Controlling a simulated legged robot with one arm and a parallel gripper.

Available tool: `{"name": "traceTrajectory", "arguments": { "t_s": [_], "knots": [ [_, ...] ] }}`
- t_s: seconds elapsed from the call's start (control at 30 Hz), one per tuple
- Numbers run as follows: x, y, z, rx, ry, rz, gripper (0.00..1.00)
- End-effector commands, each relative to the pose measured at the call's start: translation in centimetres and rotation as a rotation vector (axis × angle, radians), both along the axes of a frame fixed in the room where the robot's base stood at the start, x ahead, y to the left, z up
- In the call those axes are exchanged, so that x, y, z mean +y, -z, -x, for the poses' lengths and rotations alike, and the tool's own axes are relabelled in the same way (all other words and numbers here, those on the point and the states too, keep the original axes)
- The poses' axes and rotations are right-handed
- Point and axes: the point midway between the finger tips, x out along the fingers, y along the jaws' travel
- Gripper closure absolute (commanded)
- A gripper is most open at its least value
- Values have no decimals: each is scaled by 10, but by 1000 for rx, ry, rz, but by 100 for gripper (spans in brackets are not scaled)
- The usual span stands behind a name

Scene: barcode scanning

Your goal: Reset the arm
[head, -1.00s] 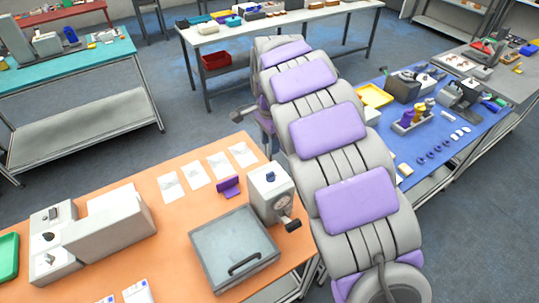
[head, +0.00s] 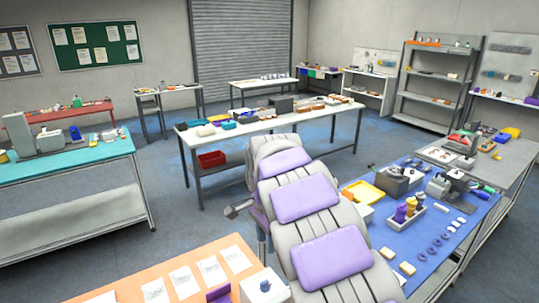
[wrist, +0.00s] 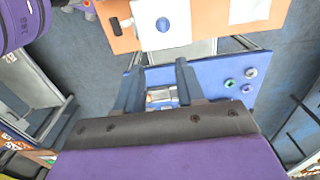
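My gripper (wrist: 160,72) shows in the wrist view with two dark fingers standing apart. It looks open. A small pale and silvery patch (wrist: 161,96) shows between the fingers, over the blue table (wrist: 225,70); I cannot tell what it is, and nothing looks clamped. In the head view my grey and purple body parts (head: 305,200) fill the lower middle; the gripper's fingers cannot be made out there.
An orange table (head: 125,285) with white sheets is at lower left. A blue-topped table (head: 400,235) with tools, bottles and rings is at right. A white table (head: 230,127) stands ahead, a teal one (head: 60,165) at left. Grey floor lies between them.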

Motion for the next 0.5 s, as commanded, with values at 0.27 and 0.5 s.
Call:
{"name": "traceTrajectory", "arguments": {
  "t_s": [0.27,0.5],
  "knots": [
    [-66,2,64,16,-121,27,62],
    [-112,17,143,54,-287,23,62]
  ]
}}
